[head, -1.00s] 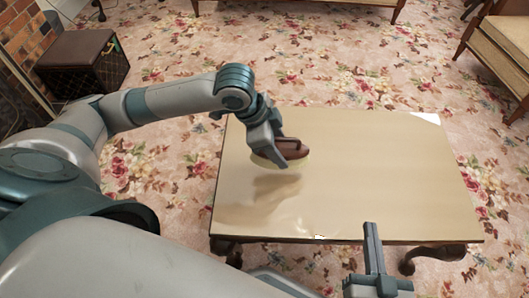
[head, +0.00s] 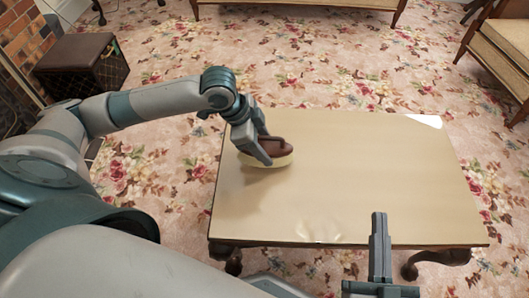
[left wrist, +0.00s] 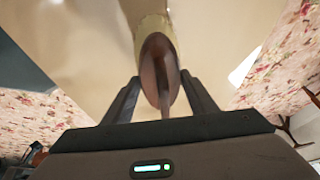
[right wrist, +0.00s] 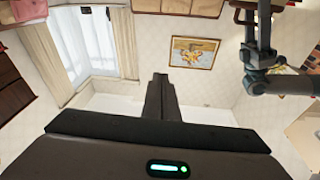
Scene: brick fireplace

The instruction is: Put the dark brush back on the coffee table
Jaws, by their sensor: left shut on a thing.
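The dark brush (head: 272,146) has a brown back and pale bristles. My left gripper (head: 268,154) is shut on it over the left part of the coffee table (head: 370,180). In the left wrist view the brush (left wrist: 160,70) sits between the two fingers (left wrist: 158,98). Whether the bristles touch the tabletop or hang just above it, I cannot tell. My right gripper (head: 380,245) is at the near edge of the table, empty. In the right wrist view its fingers (right wrist: 160,95) are together.
The rest of the tabletop is bare. A dark brown box-like stool (head: 82,68) stands on the floral carpet at the far left. A wooden armchair (head: 500,50) is at the right, and a seat edge (head: 300,3) shows at the top.

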